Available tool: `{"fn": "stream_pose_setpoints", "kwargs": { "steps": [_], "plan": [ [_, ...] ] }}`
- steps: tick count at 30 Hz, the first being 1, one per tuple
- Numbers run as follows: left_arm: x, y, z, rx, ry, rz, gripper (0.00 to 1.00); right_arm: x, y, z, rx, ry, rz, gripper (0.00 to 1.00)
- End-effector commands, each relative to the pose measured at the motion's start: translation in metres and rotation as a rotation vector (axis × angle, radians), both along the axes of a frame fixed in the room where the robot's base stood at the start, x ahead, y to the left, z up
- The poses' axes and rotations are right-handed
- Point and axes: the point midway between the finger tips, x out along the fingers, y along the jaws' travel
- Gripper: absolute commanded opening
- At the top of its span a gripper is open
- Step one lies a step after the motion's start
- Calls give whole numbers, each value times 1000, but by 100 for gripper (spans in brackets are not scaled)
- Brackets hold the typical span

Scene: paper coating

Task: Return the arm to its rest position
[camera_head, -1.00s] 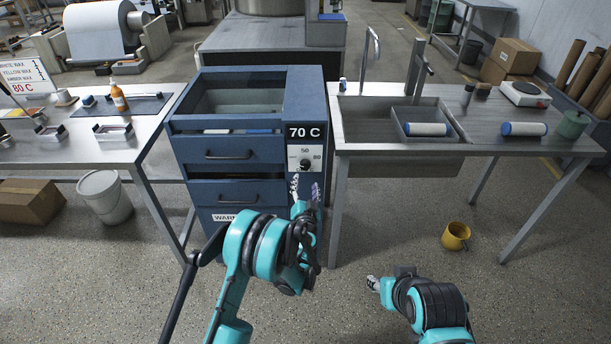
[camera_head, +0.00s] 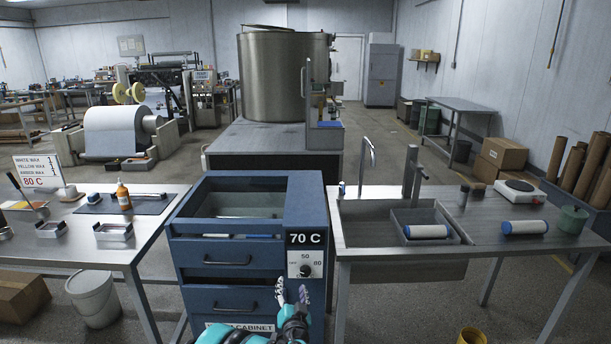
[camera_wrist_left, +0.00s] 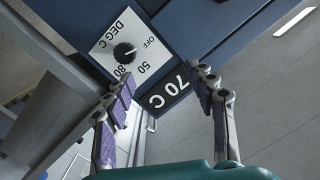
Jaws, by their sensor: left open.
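My left gripper (camera_head: 292,291) is open and empty in the head view, just below and slightly left of the control knob (camera_head: 306,270) on the blue cabinet (camera_head: 222,272). In the left wrist view its two purple-padded fingers (camera_wrist_left: 161,72) stand well apart, with nothing between them. The knob (camera_wrist_left: 124,53) on its white dial plate shows in front of the fingers there, apart from them in the picture. The dial is marked OFF, 50 and 80, and a 70 C display (camera_head: 306,239) sits above it. My right arm is out of view.
A steel sink table (camera_head: 375,240) stands right of the cabinet, with blue-ended white rolls. A worktable (camera_head: 95,241) with trays and a bottle stands left. A white bucket (camera_head: 93,298) and a yellow mug (camera_head: 471,336) are on the floor.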

Motion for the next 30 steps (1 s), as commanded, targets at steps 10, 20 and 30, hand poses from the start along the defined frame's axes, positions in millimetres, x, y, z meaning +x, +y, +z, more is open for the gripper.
{"fn": "stream_pose_setpoints", "kwargs": {
  "steps": [10,20,30],
  "plan": [
    [-74,108,89,-138,239,207,56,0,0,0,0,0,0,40],
    [-210,160,105,-293,515,284,56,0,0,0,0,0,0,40],
    [-351,150,76,-460,768,224,56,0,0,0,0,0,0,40]
  ]
}}
